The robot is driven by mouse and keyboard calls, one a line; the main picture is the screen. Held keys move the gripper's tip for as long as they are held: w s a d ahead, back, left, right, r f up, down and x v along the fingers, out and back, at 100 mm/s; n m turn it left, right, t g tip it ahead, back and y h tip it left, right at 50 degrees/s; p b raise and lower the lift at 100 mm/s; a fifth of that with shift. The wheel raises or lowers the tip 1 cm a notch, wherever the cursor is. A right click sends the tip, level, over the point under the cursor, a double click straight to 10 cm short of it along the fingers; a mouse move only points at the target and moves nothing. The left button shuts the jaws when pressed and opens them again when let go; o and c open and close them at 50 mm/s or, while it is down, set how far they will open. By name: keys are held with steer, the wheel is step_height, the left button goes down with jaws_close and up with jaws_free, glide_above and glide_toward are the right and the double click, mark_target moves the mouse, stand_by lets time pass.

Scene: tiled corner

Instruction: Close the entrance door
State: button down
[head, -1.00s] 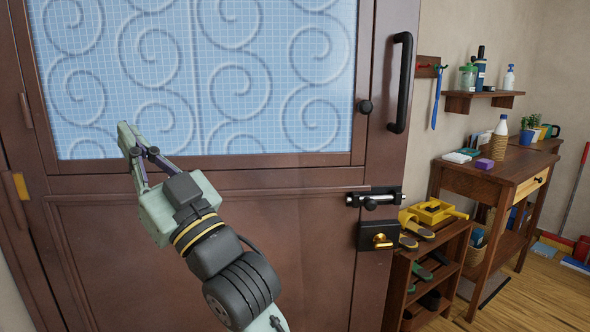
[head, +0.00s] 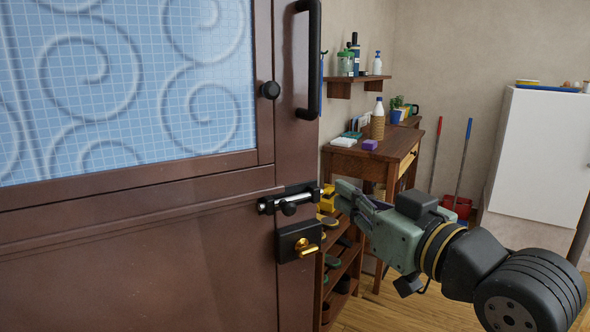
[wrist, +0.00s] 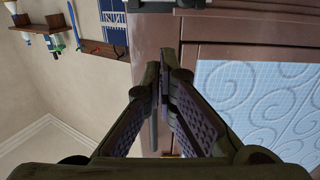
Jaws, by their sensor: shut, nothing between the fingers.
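The brown entrance door (head: 140,260) with its blue swirled glass panel fills the left of the head view. Its free edge stands out in front of the shoe rack and wall, so it looks open. In the wrist view my shut fingers (wrist: 166,68) show in front of the door (wrist: 205,35).
A shoe rack (head: 345,265) stands behind the door edge. Beyond it are a wooden side table (head: 385,155) with bottles and a wall shelf (head: 355,82). A white cabinet (head: 540,150) is at the right. Some wooden floor is bare below my arm.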

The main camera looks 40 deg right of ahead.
mark_target(293, 165)
steer(key=w+p, duration=0.1)
steer(key=w, duration=0.3)
steer(key=w+d+p, duration=0.1)
steer(key=w, duration=0.4)
steer(key=w+p, duration=0.1)
steer(key=w, duration=0.3)
steer(key=shift+w+d+p, duration=0.15)
steer(key=shift+w+p, duration=0.15)
steer(key=shift+w, duration=0.05)
steer(key=shift+w, duration=0.1)
